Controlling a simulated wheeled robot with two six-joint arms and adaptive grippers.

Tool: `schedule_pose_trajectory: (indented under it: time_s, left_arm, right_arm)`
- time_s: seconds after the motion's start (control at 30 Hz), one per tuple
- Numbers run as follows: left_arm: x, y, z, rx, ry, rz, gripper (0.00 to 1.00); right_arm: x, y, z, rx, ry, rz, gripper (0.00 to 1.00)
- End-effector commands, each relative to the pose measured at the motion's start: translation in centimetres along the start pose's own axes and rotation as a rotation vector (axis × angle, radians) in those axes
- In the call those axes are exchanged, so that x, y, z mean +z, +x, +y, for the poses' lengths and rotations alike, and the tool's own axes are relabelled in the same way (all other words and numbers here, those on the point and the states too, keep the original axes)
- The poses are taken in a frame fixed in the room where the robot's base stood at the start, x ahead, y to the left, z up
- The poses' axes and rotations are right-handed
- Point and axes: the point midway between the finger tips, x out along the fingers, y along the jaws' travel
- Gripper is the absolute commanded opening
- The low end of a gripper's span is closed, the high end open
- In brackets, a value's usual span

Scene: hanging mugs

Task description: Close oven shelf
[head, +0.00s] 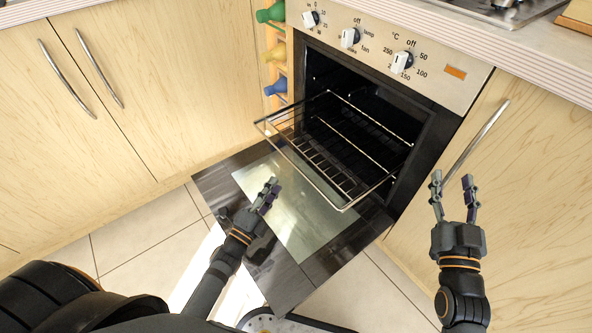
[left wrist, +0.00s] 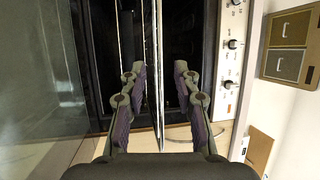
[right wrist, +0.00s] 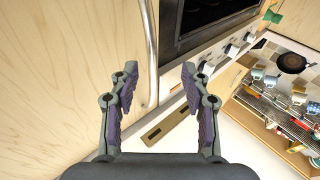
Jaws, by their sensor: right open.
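The wire oven shelf (head: 352,204) is pulled partly out of the open oven (head: 365,112) and hangs above the lowered oven door (head: 300,215). My left gripper (head: 270,188) is in front of the shelf's front rail, over the door. In the left wrist view its fingers (left wrist: 160,72) are apart, and the shelf rail (left wrist: 157,40) runs through the gap between them in the picture. Contact cannot be told. My right gripper (head: 453,182) is open and empty, right of the oven by a cabinet handle. It also shows open in the right wrist view (right wrist: 160,72).
A long handle (head: 476,143) on the right cabinet is close to my right gripper; it also shows in the right wrist view (right wrist: 151,50). Oven knobs (head: 349,37) sit above the opening. Coloured bottles (head: 276,52) stand left of the oven. Tiled floor (head: 150,245) lies left of the door.

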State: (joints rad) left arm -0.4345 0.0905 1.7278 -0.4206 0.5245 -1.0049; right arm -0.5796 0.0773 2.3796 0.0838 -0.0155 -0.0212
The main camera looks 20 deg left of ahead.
Motion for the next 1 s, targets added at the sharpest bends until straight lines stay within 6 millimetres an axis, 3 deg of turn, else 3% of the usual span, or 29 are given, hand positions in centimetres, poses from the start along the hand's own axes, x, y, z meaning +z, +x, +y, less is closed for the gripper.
schedule_pose_trajectory:
  time_s: [0.17,0.4,0.6,1.0]
  left_arm:
    - [0.0,1.1,-0.1,-0.001,-0.001,-0.001,0.31]
    - [0.1,6.0,-0.1,-0.002,-0.002,-0.002,0.31]
    - [0.1,9.3,0.0,0.001,-0.004,-0.003,0.31]
    - [0.1,10.5,0.0,0.003,-0.004,-0.003,0.31]
  right_arm:
    - [-1.2,0.2,0.0,0.000,-0.004,0.046,0.47]
    - [-5.8,0.3,-0.1,-0.003,-0.020,0.238,0.47]
    - [-8.6,-0.1,-0.2,-0.006,-0.028,0.353,0.47]
    - [-9.6,-0.3,-0.2,-0.007,-0.030,0.396,0.47]
